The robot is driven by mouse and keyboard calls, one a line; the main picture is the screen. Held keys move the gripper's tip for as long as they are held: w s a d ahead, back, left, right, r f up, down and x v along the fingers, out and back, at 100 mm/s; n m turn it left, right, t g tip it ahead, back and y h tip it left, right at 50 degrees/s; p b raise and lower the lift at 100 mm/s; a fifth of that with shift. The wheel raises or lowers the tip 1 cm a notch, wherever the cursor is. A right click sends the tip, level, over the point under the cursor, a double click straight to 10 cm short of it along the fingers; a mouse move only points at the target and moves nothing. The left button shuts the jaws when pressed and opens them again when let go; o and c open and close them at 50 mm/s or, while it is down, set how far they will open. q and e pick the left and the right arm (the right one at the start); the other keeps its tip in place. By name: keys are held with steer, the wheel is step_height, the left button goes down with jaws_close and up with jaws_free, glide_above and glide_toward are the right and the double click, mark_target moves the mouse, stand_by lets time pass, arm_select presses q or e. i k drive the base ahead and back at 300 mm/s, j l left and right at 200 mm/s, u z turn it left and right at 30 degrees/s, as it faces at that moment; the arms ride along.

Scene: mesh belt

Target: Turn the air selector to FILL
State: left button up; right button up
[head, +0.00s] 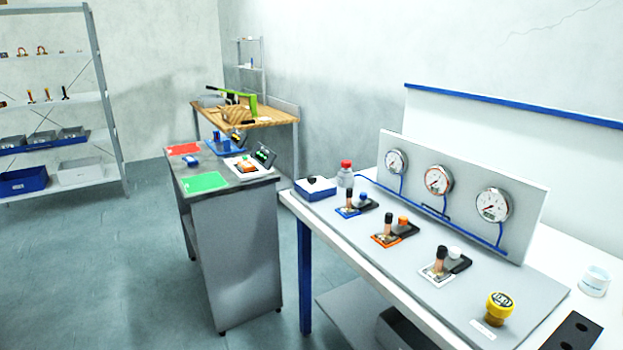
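A grey panel (400,268) on the bench carries three stations with upright copper-and-black handles: a blue-framed one (348,203), an orange-framed one (387,232) and a white-framed one (439,265). Each has a black block with a coloured knob beside it. A yellow round knob (499,306) stands at the panel's near right end, with a small white label in front of it. The lettering is too small to read, so I cannot tell which one is the air selector or where it points. Neither of my grippers is in view.
Three gauges (438,180) with blue tubes stand on an upright board behind the handles. A blue box (315,188) and a red-capped bottle (345,174) are at the bench's far end. A white cup (594,281) is at right. A grey cabinet (235,262) stands left, with open floor beyond.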

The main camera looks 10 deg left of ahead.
mark_target(312, 179)
steer(key=i+j, duration=0.65)
steer(key=i, duration=0.2)
